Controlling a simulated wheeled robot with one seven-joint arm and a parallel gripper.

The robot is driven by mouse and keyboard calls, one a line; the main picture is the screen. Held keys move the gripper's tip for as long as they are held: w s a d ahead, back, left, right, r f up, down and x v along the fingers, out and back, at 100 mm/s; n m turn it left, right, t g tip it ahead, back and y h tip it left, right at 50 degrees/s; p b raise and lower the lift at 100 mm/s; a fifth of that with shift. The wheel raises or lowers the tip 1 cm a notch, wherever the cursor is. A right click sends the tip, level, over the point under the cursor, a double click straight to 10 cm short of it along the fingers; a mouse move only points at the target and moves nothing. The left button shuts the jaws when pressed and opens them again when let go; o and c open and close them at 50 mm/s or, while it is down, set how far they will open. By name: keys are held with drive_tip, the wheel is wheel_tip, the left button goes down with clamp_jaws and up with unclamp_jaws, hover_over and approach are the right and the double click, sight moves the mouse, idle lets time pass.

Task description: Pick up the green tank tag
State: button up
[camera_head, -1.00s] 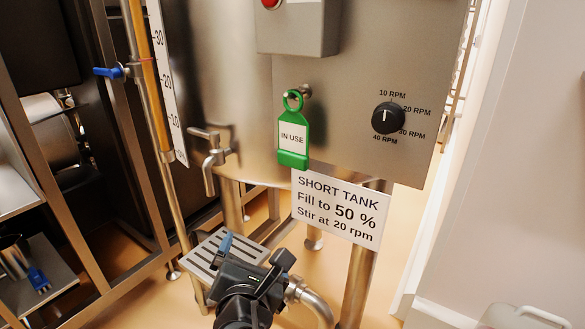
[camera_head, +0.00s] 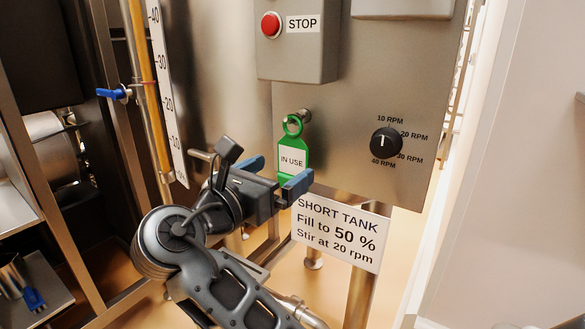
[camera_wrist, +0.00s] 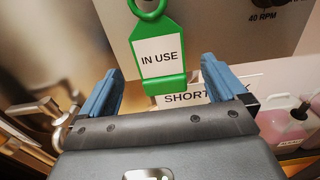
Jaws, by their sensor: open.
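The green tank tag (camera_head: 292,150) hangs by its ring from a metal peg on the steel panel. It has a white label reading "IN USE". In the wrist view the tag (camera_wrist: 158,55) is ahead of my gripper, between the lines of the two fingers, with its ring at the top edge. My gripper (camera_head: 276,177) is open, its blue fingers apart, just below and in front of the tag; it covers the tag's lower end in the head view. In the wrist view nothing is between the fingers of my gripper (camera_wrist: 163,90), and the tag's lower edge shows whole.
A "SHORT TANK" sign (camera_head: 338,232) sits just below the tag. A dial (camera_head: 386,142) is to its right and a red stop button (camera_head: 271,24) above. A metal tap (camera_wrist: 38,112) is left of my gripper in the wrist view.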

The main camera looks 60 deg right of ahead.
sight(292, 162)
drive_tip(key=d, duration=0.3)
drive_tip(key=shift+d, duration=0.2)
drive_tip(key=c, duration=1.1)
drive_tip(key=shift+r, duration=0.1)
drive_tip(key=shift+c, duration=0.2)
